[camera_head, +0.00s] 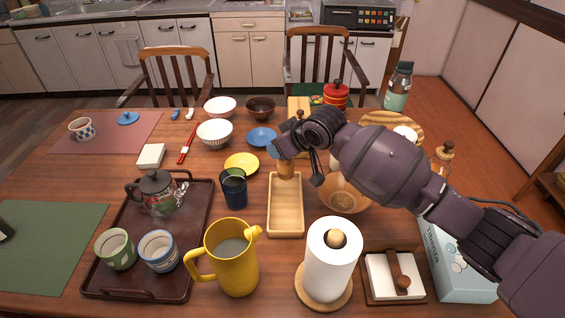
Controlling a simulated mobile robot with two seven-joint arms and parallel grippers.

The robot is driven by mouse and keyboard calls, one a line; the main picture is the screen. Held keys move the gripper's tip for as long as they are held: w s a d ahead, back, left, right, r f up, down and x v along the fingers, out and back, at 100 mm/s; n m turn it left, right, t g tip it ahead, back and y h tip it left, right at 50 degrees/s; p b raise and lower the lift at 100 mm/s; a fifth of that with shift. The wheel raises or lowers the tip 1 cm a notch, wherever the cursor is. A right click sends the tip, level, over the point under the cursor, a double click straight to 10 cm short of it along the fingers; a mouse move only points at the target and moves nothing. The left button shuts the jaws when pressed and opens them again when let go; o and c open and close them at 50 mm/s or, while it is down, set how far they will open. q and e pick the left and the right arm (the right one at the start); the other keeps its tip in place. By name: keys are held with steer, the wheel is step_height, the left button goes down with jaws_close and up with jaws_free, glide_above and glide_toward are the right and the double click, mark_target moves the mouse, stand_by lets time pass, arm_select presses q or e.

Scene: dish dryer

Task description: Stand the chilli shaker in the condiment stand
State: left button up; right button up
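The condiment stand appears to be the long, low wooden tray (286,232) at the middle of the table. A small tan-brown cylinder (287,171), probably the chilli shaker, is upright at the tray's far end; its top is hidden by my gripper. I cannot tell whether its base touches the tray floor. My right gripper (287,153) reaches in from the right and is directly over the cylinder, around or against its upper part. Its fingers are too small and overlapped to show whether they grip. My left gripper is not in view.
A dark blue cup (233,188) stands close left of the tray and a wooden bowl (345,196) close right. A yellow pitcher (231,262) and a paper towel roll (330,262) stand in front. A yellow saucer (241,163) lies behind left.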

mark_target(283, 163)
step_height(283, 163, down, 5)
steer(key=shift+b, duration=0.7)
steer(key=shift+f, duration=0.4)
steer(key=shift+r, duration=0.2)
jaws_close()
steer(key=shift+f, duration=0.1)
steer(key=shift+f, duration=0.1)
steer(key=o, duration=1.3)
jaws_free()
steer(key=shift+c, duration=0.2)
